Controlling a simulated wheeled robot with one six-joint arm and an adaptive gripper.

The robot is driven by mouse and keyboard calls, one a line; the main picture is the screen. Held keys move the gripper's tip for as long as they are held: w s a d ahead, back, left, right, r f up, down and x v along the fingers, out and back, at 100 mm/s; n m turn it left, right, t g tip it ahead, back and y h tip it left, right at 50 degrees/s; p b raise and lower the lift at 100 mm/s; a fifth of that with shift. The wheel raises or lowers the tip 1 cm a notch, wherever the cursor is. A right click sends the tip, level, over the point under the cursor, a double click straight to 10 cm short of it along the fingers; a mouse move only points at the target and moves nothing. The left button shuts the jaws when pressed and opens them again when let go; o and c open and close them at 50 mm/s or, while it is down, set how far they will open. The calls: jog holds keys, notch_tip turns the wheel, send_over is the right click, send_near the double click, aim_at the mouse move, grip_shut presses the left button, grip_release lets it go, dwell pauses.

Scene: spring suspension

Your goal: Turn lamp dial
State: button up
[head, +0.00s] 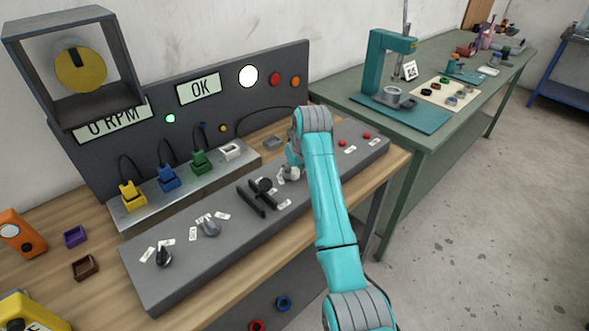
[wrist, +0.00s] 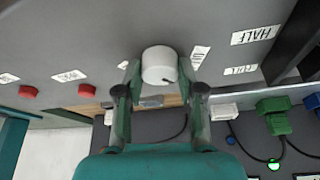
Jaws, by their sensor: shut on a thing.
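A pale, round dial (wrist: 159,65) stands on the grey control panel (wrist: 95,30). In the head view the dial (head: 291,174) is partly hidden by my gripper (head: 291,160). In the wrist view my gripper (wrist: 159,75) has one finger on each side of the dial and is shut on it. A small dark mark shows on the dial's near side. Small white labels lie around it, too small to read. A round white lamp (head: 248,76) on the upright board looks bright.
A black lever (head: 264,186) in a slotted guide is left of the dial, with a grey knob (head: 209,227) and a black knob (head: 163,256) farther left. Red buttons (head: 367,135) are to the right. Coloured plugs (head: 168,178) stand behind.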

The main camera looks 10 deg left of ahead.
jog(key=shift+m, duration=0.6)
jog(key=o, duration=1.1)
jog(key=shift+o, duration=0.2)
jog(key=shift+r, duration=0.1)
jog(key=v, duration=1.2)
jog(key=shift+s+a, duration=0.2)
